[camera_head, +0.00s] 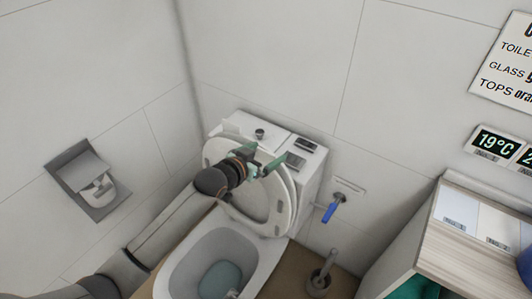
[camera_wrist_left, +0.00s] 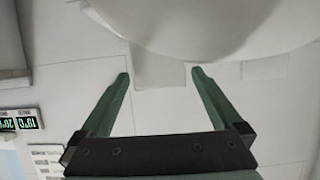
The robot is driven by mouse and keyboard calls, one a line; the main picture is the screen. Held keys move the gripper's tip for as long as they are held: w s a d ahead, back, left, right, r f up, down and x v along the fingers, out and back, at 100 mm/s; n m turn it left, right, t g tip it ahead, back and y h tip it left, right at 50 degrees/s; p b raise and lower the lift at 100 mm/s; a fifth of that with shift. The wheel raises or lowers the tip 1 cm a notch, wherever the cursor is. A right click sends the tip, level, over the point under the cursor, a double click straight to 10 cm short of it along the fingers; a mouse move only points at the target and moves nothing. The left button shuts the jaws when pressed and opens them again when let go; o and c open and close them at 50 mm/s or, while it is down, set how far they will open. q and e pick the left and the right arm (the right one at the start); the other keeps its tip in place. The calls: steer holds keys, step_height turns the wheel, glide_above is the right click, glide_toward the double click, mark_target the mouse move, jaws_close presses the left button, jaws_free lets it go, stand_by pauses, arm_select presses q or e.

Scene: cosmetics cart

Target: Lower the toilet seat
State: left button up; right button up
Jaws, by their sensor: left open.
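The white toilet seat (camera_head: 281,206) is raised and leans back against the cistern (camera_head: 311,164), above the open bowl (camera_head: 262,262). My left gripper (camera_head: 263,162) is in front of the upper part of the seat, and its green fingers are spread. In the left wrist view the open fingers (camera_wrist_left: 160,74) have nothing between them that I can see held. A large white curved surface (camera_wrist_left: 200,28) lies just beyond the fingertips there; I cannot tell whether it is seat or lid. Contact is unclear. My right gripper is not in view.
A paper holder (camera_head: 90,182) is on the left wall. A blue-handled valve (camera_head: 332,209) and a toilet brush (camera_head: 321,277) are right of the toilet. A wooden-edged cabinet (camera_head: 420,232) stands at the right. Walls are close behind and to the left.

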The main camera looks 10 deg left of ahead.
arm_select(q)
steer(key=shift+w+d+f, duration=0.1)
steer(key=shift+w, duration=0.1)
steer(key=shift+c, duration=0.4)
jaws_close()
stand_by(0.4)
